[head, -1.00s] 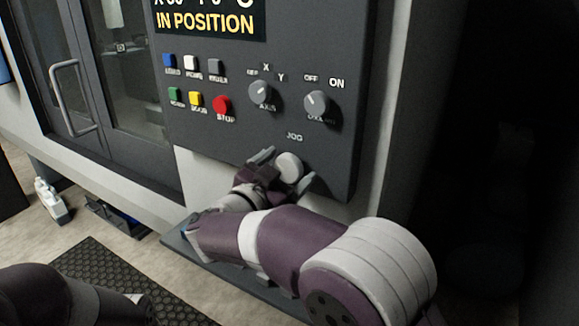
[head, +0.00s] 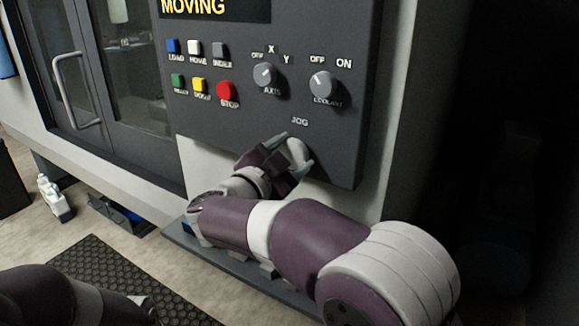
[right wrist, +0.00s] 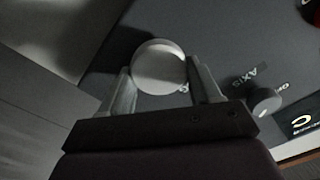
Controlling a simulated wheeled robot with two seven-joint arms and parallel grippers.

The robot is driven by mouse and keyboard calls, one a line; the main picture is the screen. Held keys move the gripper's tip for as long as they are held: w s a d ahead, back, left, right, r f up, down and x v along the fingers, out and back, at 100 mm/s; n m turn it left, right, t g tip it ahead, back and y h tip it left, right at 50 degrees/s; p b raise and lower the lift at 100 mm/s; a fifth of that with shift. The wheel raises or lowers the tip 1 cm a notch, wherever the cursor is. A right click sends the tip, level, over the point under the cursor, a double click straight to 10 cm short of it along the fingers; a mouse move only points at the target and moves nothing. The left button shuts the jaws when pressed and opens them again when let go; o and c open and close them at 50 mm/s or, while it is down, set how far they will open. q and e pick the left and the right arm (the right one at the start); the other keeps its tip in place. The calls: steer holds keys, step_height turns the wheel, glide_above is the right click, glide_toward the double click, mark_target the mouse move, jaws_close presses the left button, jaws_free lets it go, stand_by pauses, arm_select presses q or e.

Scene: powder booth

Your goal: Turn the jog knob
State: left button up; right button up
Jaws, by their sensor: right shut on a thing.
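The jog knob (head: 297,154) is a round, light grey knob low on the dark control panel, under the JOG label. My right gripper (head: 291,153) is shut on it, with its fingers on either side and partly hiding it. In the right wrist view the knob's round face (right wrist: 159,66) sits between the two fingertips (right wrist: 160,82). The display (head: 214,9) at the top of the panel reads MOVING. In the head view a dark part of my left arm shows at the lower left, but its gripper does not show.
Above the jog knob are the AXIS knob (head: 265,74), the COOLANT knob (head: 322,84) and several coloured buttons, with the red STOP button (head: 227,91) nearest. A glass door with a handle (head: 77,91) is at left. A grey ledge (head: 215,258) runs below my right arm.

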steer(key=m+b, duration=0.8)
steer(key=f+m+b, duration=0.1)
steer(key=m+b, duration=0.3)
steer(key=shift+d, duration=0.1)
steer(key=m+b, duration=0.4)
steer(key=m, duration=0.1)
steer(key=shift+b, duration=0.4)
steer(key=m+b, duration=0.1)
steer(key=m, duration=0.1)
steer(key=shift+m, duration=0.4)
steer(key=shift+r+m+b, duration=0.1)
steer(key=shift+m+b, duration=0.75)
steer(key=shift+m, duration=0.25)
steer(key=o, duration=0.9)
steer(key=shift+o, duration=0.8)
steer(key=shift+w, duration=0.1)
steer(key=v, duration=1.2)
steer(key=shift+s+a+b, duration=0.25)
steer(key=shift+s+b, duration=0.05)
